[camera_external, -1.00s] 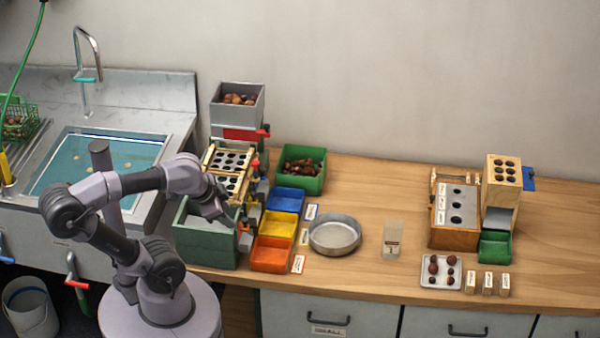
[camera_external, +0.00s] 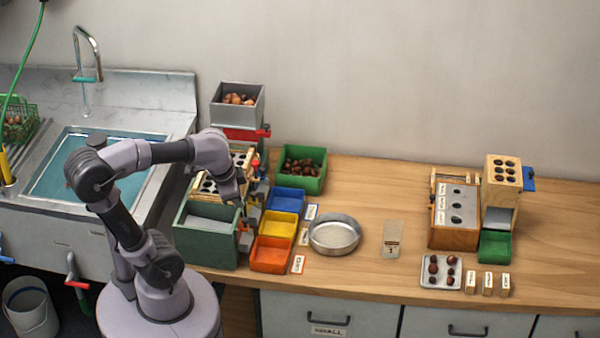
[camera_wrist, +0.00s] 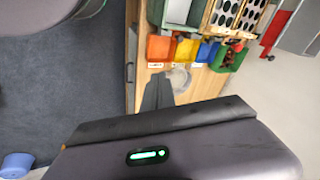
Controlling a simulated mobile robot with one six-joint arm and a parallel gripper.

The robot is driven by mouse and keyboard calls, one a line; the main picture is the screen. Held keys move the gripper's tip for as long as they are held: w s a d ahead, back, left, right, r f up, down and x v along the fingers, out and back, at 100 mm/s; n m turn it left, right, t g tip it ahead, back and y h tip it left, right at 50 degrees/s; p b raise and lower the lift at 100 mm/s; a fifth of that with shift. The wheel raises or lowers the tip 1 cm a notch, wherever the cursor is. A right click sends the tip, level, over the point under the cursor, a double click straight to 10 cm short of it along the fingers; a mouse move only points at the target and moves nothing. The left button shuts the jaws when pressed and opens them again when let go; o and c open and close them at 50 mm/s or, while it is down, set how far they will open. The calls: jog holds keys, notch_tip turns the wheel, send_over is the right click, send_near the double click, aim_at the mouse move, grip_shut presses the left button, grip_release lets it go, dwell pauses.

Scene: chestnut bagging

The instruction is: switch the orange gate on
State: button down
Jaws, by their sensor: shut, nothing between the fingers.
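The wooden sorter (camera_external: 207,185) with rows of dark holes stands at the left end of the bench, above the green-grey box (camera_external: 206,245). Its small chutes and gates run down its right side; the orange gate (camera_external: 245,241) is the lowest, beside the orange tray (camera_external: 270,254). My gripper (camera_external: 242,205) points down just above that gate and partly covers the gates behind it. I cannot tell contact or the gate's position. In the wrist view my gripper (camera_wrist: 157,92) is shut and empty, with the orange tray (camera_wrist: 160,48) beyond it.
The yellow tray (camera_external: 278,227), blue tray (camera_external: 286,200) and green chestnut bin (camera_external: 302,168) line the sorter's right. A grey hopper (camera_external: 238,104) stands above. A round metal pan (camera_external: 335,234) is farther right. The sink (camera_external: 95,170) is behind my arm.

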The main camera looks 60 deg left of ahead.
aim_at(244, 228)
jog(key=w+a+g+p, duration=0.2)
jog(key=w+g+p, duration=0.1)
jog(key=w, duration=0.5)
jog(key=w+a+f+m+g+p, duration=0.1)
jog(key=w+a+f+g+p, duration=0.1)
jog(key=w+f, duration=0.2)
jog(key=w+a+f+m+g+p, duration=0.1)
jog(key=w+f, duration=0.3)
jog(key=f, duration=0.5)
jog(key=shift+w+a+g+y+p, duration=0.2)
jog(key=shift+a+g+y+p, duration=0.15)
jog(key=shift+g+p, duration=0.45)
jog(key=b+x, duration=0.5)
jog(key=x, duration=0.5)
jog(key=s+r, duration=0.1)
jog(key=s+a+r+b, duration=0.1)
jog(key=shift+s+a+r, duration=0.25)
jog(key=shift+r, duration=0.15)
